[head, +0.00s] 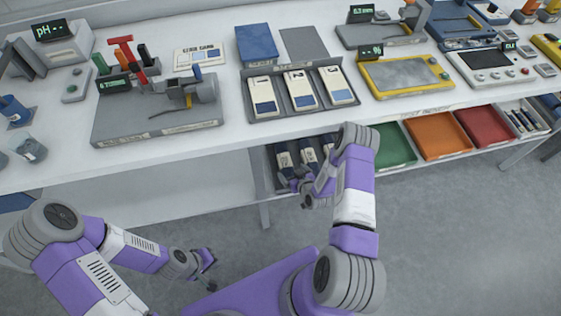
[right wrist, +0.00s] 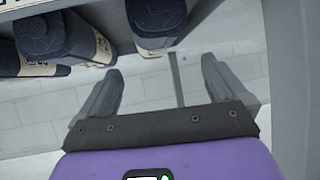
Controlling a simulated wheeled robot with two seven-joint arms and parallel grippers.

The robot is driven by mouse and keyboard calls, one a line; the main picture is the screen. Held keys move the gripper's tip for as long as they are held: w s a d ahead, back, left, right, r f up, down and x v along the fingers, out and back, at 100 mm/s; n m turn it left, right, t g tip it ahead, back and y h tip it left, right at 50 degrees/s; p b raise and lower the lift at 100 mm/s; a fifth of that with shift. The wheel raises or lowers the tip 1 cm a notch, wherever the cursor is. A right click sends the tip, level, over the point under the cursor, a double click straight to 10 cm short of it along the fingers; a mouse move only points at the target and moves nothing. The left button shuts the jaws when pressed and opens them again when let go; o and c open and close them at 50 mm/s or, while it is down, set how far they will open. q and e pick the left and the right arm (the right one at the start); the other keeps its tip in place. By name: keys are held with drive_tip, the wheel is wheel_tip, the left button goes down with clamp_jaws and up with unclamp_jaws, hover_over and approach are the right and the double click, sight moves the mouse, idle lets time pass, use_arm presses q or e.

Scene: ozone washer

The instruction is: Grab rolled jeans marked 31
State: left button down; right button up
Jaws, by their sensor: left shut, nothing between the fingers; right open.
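Several rolled dark-blue jeans with pale labels (head: 285,160) lie in a grey compartment under the table's front edge, partly hidden by my right arm. The right wrist view shows one roll (right wrist: 158,22) at the top centre, roughly in line with the gap between the fingers. Another roll (right wrist: 62,38) is to its left. The numbers on the labels cannot be read, so I cannot tell which is 31. My right gripper (right wrist: 160,92) is open and empty, just short of the rolls. My left gripper (head: 209,270) is shut and empty, low over the floor at the left.
Green (head: 394,146), orange (head: 437,136) and red (head: 484,127) trays sit right of the jeans compartment. The white tabletop (head: 215,150) above carries a grey tray of numbered packs (head: 298,112) and several instruments. A grey upright wall (right wrist: 295,80) stands close right of my right gripper.

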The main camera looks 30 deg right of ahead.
sight(287, 164)
drive_tip(key=shift+w+d+f, duration=0.4)
drive_tip(key=shift+w+d, duration=0.05)
drive_tip(key=shift+w+d+f+t+b, duration=0.1)
drive_tip(key=shift+w+t+b, duration=0.2)
drive_tip(key=shift+w, duration=0.05)
drive_tip(key=b+x, duration=0.1)
drive_tip(key=x, duration=0.2)
drive_tip(key=b+x, duration=0.2)
drive_tip(key=x, duration=0.1)
drive_tip(key=shift+s+f, duration=0.1)
drive_tip(key=shift+f, duration=0.25)
drive_tip(key=shift+w, duration=0.25)
drive_tip(key=shift+c, duration=0.5)
drive_tip(key=c, duration=1.3)
